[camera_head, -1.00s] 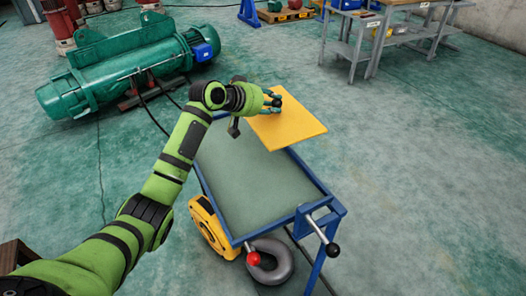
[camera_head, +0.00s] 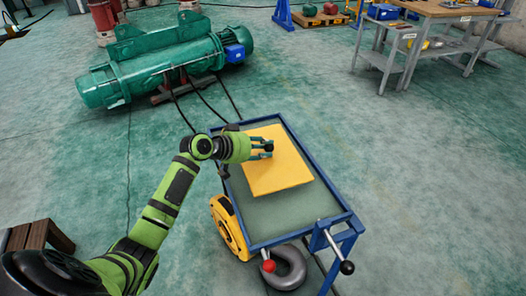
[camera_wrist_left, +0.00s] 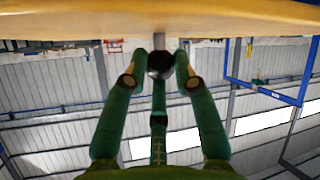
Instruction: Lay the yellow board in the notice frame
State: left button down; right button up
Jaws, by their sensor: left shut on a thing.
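The yellow board (camera_head: 275,174) is a flat plate over the upper part of a blue-rimmed frame (camera_head: 323,185) with a grey-green panel (camera_head: 285,215). The board lies within the rim's outline in the head view. I cannot tell whether it touches the panel or hangs just above. My left gripper (camera_head: 266,149) is shut on the board's dark round knob, which shows between the fingers in the left wrist view (camera_wrist_left: 160,64). The board's edge (camera_wrist_left: 150,20) fills the top of that view. My right gripper is out of view.
Levers with a red knob (camera_head: 269,266) and a black knob (camera_head: 347,267) stand at the frame's near end. A green hoist (camera_head: 160,62) lies behind left; a workbench (camera_head: 440,10) stands behind right.

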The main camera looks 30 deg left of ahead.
pick_arm(q)
notch_tip(320, 180, down, 2)
jog(key=shift+w+f, duration=0.1)
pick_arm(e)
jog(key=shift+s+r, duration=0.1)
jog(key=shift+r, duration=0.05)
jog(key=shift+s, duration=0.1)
pick_arm(q)
jog(key=shift+f+b, duration=0.45)
jog(key=shift+f, duration=0.1)
jog(key=c, duration=1)
grip_release()
jog(key=shift+f, duration=0.1)
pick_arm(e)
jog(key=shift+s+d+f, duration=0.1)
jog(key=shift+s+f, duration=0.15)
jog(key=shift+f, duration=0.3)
pick_arm(q)
jog(key=shift+s, duration=0.2)
jog(key=shift+d, duration=0.1)
